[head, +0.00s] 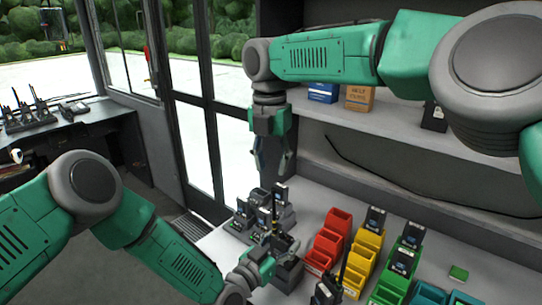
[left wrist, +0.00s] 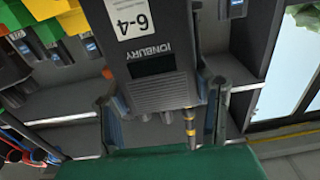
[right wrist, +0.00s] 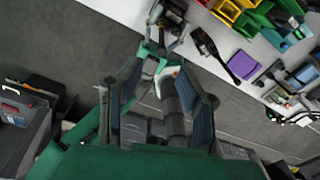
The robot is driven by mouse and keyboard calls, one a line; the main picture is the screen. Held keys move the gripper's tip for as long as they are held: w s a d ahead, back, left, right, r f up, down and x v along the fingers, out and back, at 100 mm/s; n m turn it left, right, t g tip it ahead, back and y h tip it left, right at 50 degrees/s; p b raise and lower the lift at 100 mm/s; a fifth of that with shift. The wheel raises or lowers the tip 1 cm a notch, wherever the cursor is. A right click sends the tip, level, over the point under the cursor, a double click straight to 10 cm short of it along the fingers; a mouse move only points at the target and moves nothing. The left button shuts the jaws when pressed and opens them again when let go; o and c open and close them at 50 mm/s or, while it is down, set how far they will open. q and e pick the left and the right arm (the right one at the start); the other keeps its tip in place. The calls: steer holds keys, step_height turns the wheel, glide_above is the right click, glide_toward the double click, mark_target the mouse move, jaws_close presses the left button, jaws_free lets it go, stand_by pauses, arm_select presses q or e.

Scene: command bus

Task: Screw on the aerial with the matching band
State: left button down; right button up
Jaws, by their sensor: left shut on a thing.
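My left gripper (head: 284,258) is low at the near edge of the white counter. In the left wrist view its fingers (left wrist: 165,110) are on either side of a dark radio (left wrist: 160,60) marked IONBURY with a 6-4 label, shown upside down. A thin aerial piece (left wrist: 189,128) with an orange-gold band is at the radio's top end; whether it is fully seated cannot be told. My right gripper (head: 270,160) hangs above, pointing down. In the right wrist view its fingers (right wrist: 163,105) are apart, with nothing clearly held; my left arm shows beyond them.
Red (head: 331,241), yellow (head: 364,258) and green bins line the counter to the right. Several radios stand in a charger (head: 255,225) behind my left gripper. Another radio (head: 327,291) with an aerial is at the near edge. A shelf (head: 400,120) overhangs the back.

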mark_target(272, 194)
step_height(272, 194, down, 10)
steer(key=shift+d+f, duration=0.1)
steer(key=shift+c, duration=0.4)
jaws_close()
steer(key=m, duration=2)
steer(key=shift+w+a+t, duration=0.25)
steer(key=shift+a+t, duration=0.15)
